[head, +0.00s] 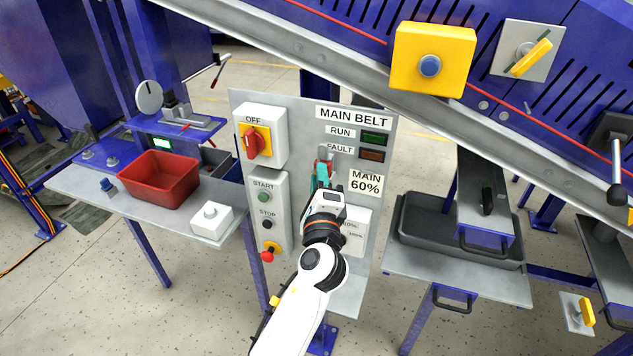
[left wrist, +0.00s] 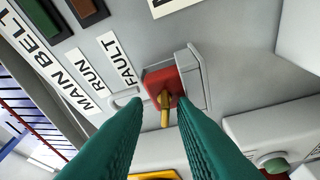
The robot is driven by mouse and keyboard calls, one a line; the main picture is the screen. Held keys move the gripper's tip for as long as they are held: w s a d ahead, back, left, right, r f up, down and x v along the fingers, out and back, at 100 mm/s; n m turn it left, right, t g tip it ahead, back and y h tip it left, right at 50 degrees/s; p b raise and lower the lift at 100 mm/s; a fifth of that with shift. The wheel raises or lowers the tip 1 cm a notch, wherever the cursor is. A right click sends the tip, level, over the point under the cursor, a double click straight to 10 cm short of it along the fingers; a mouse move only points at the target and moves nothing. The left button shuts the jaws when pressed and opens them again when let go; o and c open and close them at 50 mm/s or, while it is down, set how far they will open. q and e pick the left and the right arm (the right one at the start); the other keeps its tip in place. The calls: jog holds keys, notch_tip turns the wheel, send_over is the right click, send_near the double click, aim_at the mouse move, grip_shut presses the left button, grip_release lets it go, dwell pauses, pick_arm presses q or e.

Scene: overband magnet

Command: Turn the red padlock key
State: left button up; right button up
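The red padlock (left wrist: 160,80) hangs on the grey panel at a light grey hasp (left wrist: 192,75) in the left wrist view. A brass key (left wrist: 166,108) sticks out of it towards my gripper. The teal fingers of my left gripper (left wrist: 160,104) are apart. The key shows between their tips, with visible space on both sides; whether it is at fingertip depth I cannot tell. In the head view my left gripper (head: 322,172) is in front of the panel, below the FAULT label, and mostly hides the padlock. My right gripper is not in view.
The control panel (head: 380,225) carries a red-and-yellow rotary switch (head: 256,141), a green start button (head: 263,197) and a red emergency stop (head: 269,252). A red bin (head: 159,180) stands on the left table. A dark grey tray (head: 415,228) is at the right.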

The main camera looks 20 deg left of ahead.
pick_arm(q)
jog(key=shift+f, duration=0.25)
